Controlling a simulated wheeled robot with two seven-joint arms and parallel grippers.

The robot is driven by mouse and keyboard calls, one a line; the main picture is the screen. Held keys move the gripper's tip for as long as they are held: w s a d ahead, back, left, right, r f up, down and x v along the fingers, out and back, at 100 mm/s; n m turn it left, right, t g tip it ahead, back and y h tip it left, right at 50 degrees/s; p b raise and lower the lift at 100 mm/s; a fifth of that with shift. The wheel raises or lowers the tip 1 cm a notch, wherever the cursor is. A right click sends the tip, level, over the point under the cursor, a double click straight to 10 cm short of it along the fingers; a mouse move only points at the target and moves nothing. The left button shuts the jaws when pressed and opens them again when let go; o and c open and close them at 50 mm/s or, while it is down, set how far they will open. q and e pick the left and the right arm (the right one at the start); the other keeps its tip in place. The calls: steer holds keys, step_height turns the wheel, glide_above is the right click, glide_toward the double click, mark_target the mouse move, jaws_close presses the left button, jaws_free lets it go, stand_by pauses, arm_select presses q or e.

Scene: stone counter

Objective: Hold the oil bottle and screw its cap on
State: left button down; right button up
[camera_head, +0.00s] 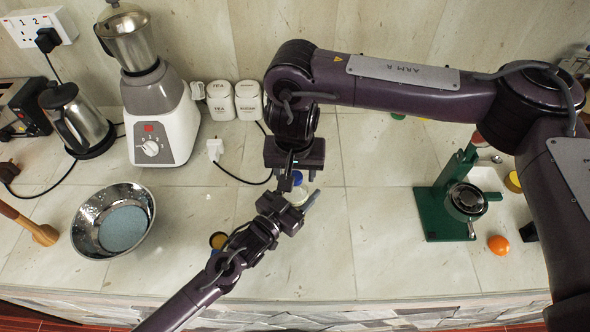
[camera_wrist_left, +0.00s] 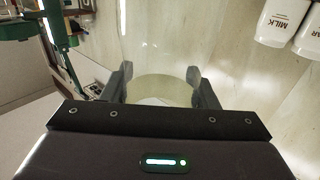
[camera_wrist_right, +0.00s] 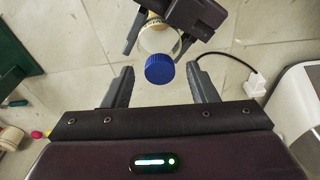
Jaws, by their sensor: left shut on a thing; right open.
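The blue cap (camera_wrist_right: 159,68) shows in the right wrist view at the bottle's top, and as a blue spot in the head view (camera_head: 297,177). Whether it is seated on the neck cannot be told. My right gripper (camera_wrist_right: 159,80) is open directly above, pointing down, its fingers on either side of the cap and apart from it.
A steel bowl (camera_head: 81,233) with a blue-grey sponge-like disc stands left, and a blender (camera_head: 160,115) behind it. White canisters (camera_head: 221,100) stand at the back. A green stand (camera_head: 430,215) and an orange fruit (camera_head: 498,245) are right. The counter between bottle and stand is clear.

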steer(key=shift+r, duration=2.25)
